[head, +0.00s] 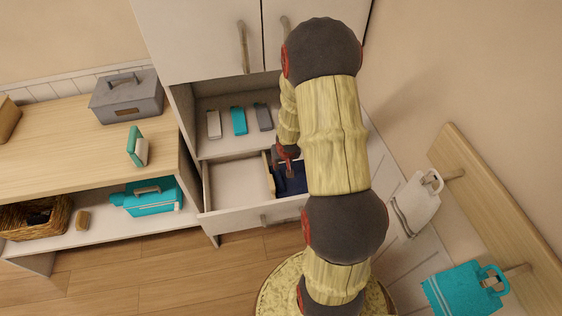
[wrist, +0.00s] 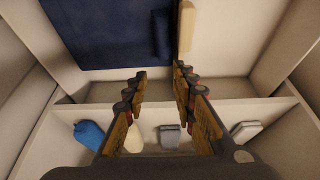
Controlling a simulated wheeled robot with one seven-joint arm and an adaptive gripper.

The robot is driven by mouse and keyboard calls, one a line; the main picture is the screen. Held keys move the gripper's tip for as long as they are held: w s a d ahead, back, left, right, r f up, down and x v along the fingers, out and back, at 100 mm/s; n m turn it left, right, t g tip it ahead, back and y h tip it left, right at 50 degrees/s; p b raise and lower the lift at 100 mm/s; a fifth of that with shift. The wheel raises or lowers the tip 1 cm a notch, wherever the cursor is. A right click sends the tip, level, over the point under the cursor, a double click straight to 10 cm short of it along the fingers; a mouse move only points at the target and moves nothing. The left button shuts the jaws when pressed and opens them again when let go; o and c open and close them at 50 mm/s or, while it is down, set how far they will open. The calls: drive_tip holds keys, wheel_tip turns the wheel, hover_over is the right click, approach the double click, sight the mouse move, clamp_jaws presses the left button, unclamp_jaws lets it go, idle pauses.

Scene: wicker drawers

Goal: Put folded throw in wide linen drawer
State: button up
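A dark blue folded cloth, which looks like the folded throw (head: 291,180), lies in the right part of the open drawer (head: 236,184), partly hidden by my arm. In the wrist view the throw (wrist: 105,35) lies flat at the upper left, with a tan strip (wrist: 187,25) beside it. My gripper (head: 287,155) is over the drawer near the throw. In the wrist view its fingers (wrist: 160,73) are apart with nothing between them, and the throw is beyond the tips. I cannot tell whether a fingertip touches it.
White, teal (head: 239,121) and grey items stand on the shelf above the drawer. A grey box (head: 127,96) and a teal-framed item stand on the bench at left. A wall rack with hanging towels (head: 416,203) is at right.

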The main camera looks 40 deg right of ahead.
drive_tip(key=s+a+r+n, duration=0.1)
drive_tip(key=a+r, duration=0.3)
drive_tip(key=r, duration=0.4)
drive_tip(key=a+r+n+p, duration=0.1)
drive_tip(key=a+r, duration=0.4)
drive_tip(key=r, duration=0.4)
drive_tip(key=s+a+r, duration=0.1)
drive_tip(key=a+r, duration=0.3)
drive_tip(key=r, duration=0.4)
drive_tip(key=s+a+r+n+t+y, duration=0.1)
drive_tip(key=s+a+r+n, duration=0.1)
drive_tip(key=s+a+r, duration=0.4)
drive_tip(key=s+a+r+n+y, duration=0.1)
drive_tip(key=s+a+r+n, duration=0.1)
drive_tip(key=s+a+r, duration=0.4)
drive_tip(key=s+a, duration=0.3)
drive_tip(key=a, duration=0.1)
drive_tip(key=shift+a+t, duration=0.4)
drive_tip(key=shift+r, duration=0.15)
drive_tip(key=shift+c, duration=0.6)
